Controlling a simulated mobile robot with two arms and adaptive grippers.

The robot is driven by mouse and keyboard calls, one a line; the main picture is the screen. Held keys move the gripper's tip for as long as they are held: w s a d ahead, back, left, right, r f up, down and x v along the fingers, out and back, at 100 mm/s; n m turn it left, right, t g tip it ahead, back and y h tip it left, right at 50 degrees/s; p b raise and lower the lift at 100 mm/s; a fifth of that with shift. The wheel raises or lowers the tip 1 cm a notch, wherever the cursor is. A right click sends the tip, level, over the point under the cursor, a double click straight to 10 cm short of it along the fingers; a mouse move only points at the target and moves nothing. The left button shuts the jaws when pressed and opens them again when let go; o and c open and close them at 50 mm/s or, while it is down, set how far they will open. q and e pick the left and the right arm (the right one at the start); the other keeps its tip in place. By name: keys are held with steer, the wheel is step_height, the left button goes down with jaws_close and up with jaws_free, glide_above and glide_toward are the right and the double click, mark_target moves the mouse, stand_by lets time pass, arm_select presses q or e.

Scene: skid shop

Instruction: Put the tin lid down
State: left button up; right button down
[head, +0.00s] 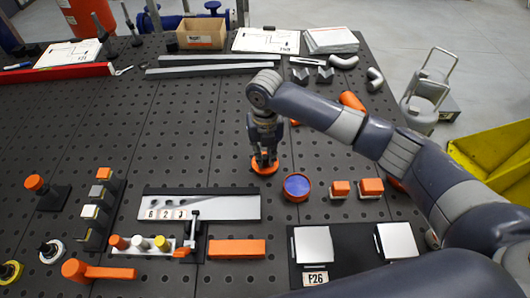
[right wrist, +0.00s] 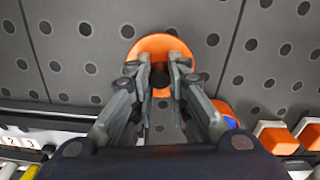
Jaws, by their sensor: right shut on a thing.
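The tin lid is an orange disc (head: 257,170), seen in the head view just left of and behind the open tin. My right gripper (head: 264,157) points down and is shut on the lid. The right wrist view shows the lid (right wrist: 150,42) at the fingertips (right wrist: 161,72), which cover its near part. I cannot tell whether the lid touches the table. The tin (head: 297,197) is a round orange tin with a blue inside, standing open; part of it also shows in the right wrist view (right wrist: 226,108). My left gripper is not in view.
Two orange-topped blocks (head: 370,187) stand right of the tin. A pale rail with number tiles (head: 235,206) lies to the front left, an orange bar (head: 237,249) in front. The dark perforated tabletop (head: 190,130) is clear behind and left of the lid.

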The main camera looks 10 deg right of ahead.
mark_target(265, 157)
steer(key=shift+f, duration=0.35)
steer(key=shift+f, duration=0.15)
steer(key=c, duration=1.5)
jaws_free()
steer(key=shift+c, duration=0.2)
step_height(265, 157, up, 12)
steer(key=b, duration=0.2)
steer(key=shift+r, duration=0.2)
steer(key=shift+f, duration=0.15)
